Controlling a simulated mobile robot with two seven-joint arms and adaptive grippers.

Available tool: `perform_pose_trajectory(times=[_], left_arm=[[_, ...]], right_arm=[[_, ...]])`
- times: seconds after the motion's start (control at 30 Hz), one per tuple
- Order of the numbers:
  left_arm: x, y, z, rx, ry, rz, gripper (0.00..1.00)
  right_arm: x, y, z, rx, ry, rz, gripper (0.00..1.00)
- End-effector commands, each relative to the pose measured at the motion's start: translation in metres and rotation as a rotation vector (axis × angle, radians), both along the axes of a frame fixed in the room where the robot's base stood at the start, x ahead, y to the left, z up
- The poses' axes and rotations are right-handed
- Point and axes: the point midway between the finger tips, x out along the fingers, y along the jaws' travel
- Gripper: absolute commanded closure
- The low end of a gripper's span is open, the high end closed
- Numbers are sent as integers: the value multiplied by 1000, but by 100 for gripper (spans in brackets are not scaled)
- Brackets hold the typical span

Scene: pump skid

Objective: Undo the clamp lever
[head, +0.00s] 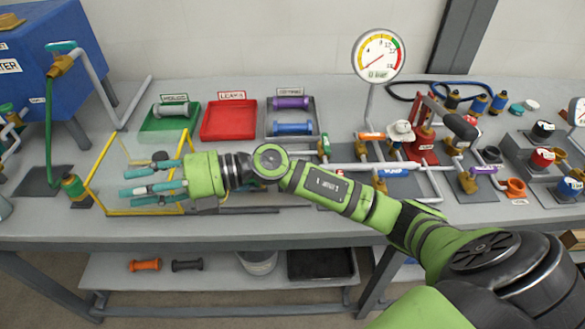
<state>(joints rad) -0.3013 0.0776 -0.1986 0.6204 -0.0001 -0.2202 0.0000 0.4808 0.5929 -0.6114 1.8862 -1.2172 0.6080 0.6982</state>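What looks like the clamp lever is a red-framed lever with a thick black grip (461,127), right of centre on the bench in the head view. Its red frame (424,138) stands beside a white-capped fitting, and the grip slants down to the right. Whether it is locked cannot be told. My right gripper (148,183) is far to the left of it, with teal fingers spread apart and nothing seen between them. It is over or in front of a yellow-edged clear guard (97,160). My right arm crosses the front of the bench and hides part of it. My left gripper is not in view.
Green (150,124), red (228,121) and grey (318,118) trays stand at the back. A dial gauge (379,55) rises behind the pipework. A blue tank (50,60) is at left. Valves and fittings crowd the right. The bench's front strip (300,227) is clear.

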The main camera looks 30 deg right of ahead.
Motion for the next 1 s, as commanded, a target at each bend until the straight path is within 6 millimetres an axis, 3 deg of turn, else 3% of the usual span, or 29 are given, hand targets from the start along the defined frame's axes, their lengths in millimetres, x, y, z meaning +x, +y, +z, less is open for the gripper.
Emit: perform_pose_trajectory(times=[0.07, 0.13, 0.23, 0.3, 0.4, 0.53, 0.6, 0.73, 1.0], left_arm=[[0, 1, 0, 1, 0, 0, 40], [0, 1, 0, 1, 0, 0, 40], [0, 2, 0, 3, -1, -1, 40], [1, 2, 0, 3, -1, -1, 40], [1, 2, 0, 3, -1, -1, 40], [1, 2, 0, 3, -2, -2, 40], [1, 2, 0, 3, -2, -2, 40], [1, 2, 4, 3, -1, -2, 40], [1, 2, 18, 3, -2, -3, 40]], right_arm=[[3, -14, -32, -255, -10, 92, 61], [8, -41, -63, -486, 20, 143, 61], [19, -104, -96, -818, 111, 156, 61], [26, -156, -107, -1026, 198, 128, 61], [30, -225, -107, -1261, 334, 58, 61], [26, -286, -96, -1440, 477, -27, 61], [24, -303, -91, -1488, 521, -54, 61], [21, -312, -96, -1516, 551, -67, 61], [20, -311, -136, -1512, 549, -62, 61]])
